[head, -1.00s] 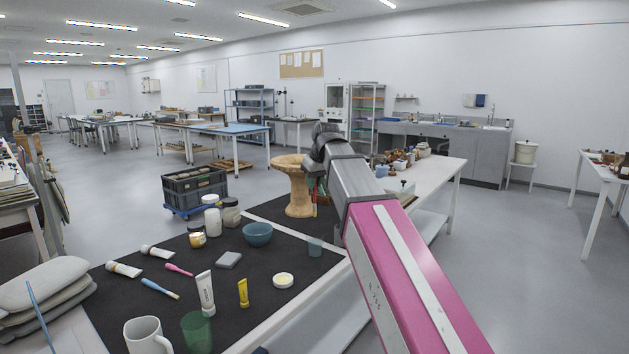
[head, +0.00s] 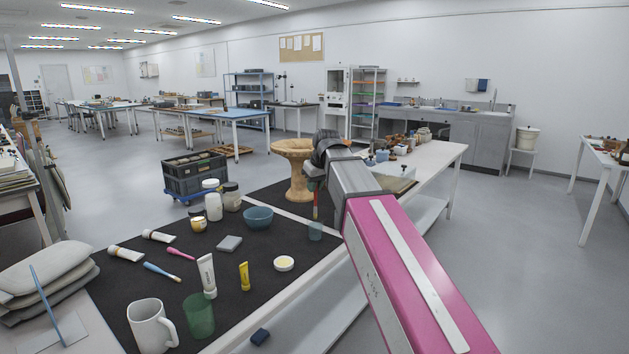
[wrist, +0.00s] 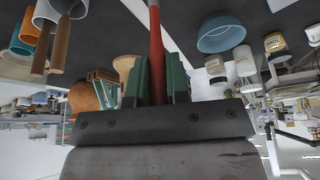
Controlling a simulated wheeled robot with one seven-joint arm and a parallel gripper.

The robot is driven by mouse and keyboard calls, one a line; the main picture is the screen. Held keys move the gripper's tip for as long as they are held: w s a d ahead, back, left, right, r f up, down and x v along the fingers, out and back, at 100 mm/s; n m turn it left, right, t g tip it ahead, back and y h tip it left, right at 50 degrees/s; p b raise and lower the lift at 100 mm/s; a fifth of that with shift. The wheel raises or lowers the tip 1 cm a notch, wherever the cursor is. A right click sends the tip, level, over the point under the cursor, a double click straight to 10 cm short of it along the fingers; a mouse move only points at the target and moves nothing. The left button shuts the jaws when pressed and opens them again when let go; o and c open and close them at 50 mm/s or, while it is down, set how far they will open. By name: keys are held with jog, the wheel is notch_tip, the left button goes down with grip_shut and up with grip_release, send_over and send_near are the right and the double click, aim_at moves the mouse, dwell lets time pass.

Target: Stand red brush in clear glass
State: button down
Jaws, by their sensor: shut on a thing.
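My gripper (head: 315,184) is shut on the red brush (head: 316,205), which hangs upright below it. In the wrist view the red brush (wrist: 156,45) stands between the green fingers of my gripper (wrist: 157,82); its far end is out of that frame. A small clear, bluish glass (head: 315,231) stands on the dark mat near its right edge. In the head view the brush's lower end shows just above the glass's rim; I cannot tell whether it is over the opening or behind it.
A blue bowl (head: 258,218) stands left of the glass, and a round cream-coloured tin (head: 284,263) lies in front. A green tumbler (head: 199,316) and white mug (head: 151,326) stand at the near edge.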

aim_at(316, 193)
jog(key=shift+f, duration=2.35)
jog(key=c, duration=1)
grip_release()
jog(key=shift+r, duration=0.1)
jog(key=v, duration=1)
jog(key=shift+s+r, duration=0.15)
jog(key=shift+r, duration=0.15)
